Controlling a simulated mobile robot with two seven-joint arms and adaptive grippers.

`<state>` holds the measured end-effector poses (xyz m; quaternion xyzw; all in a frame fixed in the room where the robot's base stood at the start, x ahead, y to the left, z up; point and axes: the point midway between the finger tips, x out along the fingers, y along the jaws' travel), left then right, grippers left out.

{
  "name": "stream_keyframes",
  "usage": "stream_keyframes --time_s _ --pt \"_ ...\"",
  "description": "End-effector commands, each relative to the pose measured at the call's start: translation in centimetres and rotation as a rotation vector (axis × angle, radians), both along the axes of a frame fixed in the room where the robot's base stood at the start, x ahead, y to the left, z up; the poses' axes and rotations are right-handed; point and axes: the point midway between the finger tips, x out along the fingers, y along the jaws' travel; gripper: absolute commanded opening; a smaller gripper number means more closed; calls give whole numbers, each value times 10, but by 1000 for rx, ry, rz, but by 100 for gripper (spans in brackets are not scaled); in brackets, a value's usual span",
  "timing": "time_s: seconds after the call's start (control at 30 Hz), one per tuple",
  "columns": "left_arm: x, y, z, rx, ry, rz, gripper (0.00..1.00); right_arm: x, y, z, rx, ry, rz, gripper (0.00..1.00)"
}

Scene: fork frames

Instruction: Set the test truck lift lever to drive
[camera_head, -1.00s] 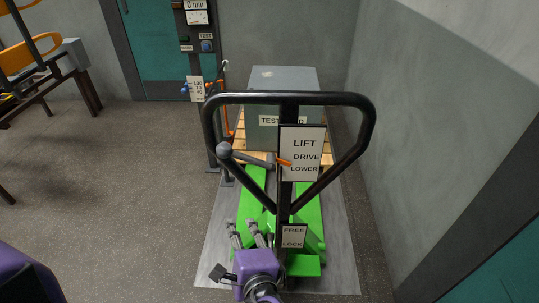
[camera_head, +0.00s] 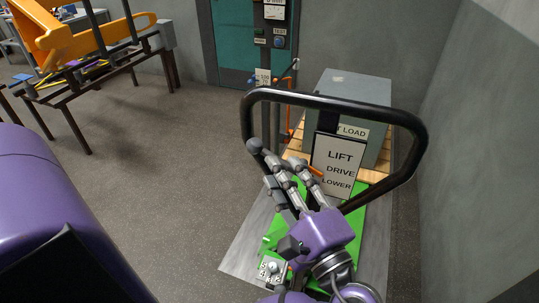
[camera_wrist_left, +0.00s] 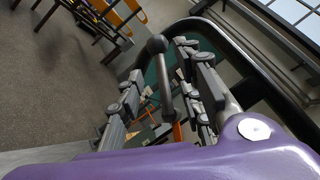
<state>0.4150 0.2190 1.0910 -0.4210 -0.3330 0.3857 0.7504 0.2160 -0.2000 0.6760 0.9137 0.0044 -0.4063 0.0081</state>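The test truck's black loop handle (camera_head: 340,97) stands in the middle of the head view. Its white sign (camera_head: 337,165) reads LIFT, DRIVE, LOWER from top to bottom. An orange pointer (camera_head: 315,171) shows at the sign's left edge, about level with DRIVE. The lift lever's dark round knob (camera_head: 254,145) sticks out to the left; it also shows in the left wrist view (camera_wrist_left: 157,45). My left gripper (camera_head: 283,166) is open, with its fingers on either side of the lever (camera_wrist_left: 164,85). Contact cannot be told. My right gripper is not in view.
A grey load box (camera_head: 355,98) sits on a wooden pallet behind the handle. Green truck parts (camera_head: 353,222) lie below. A grey wall (camera_head: 475,150) is close on the right. Open floor (camera_head: 170,130) lies between.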

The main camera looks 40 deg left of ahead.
Motion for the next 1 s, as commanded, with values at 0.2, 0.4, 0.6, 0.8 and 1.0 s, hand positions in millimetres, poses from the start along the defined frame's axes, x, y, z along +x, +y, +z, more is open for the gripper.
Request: stream_keyframes --time_s 0.2,0.4,0.6,0.8,1.0 --pt "17 31 9 3 -3 0 34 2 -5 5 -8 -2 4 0" --pt "25 45 10 0 -1 -1 34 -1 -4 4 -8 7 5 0" --pt "26 47 9 -1 1 -1 34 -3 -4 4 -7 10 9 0" --pt "26 47 9 -1 1 -1 18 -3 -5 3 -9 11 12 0" --pt "26 47 9 -1 1 0 0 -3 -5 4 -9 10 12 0"
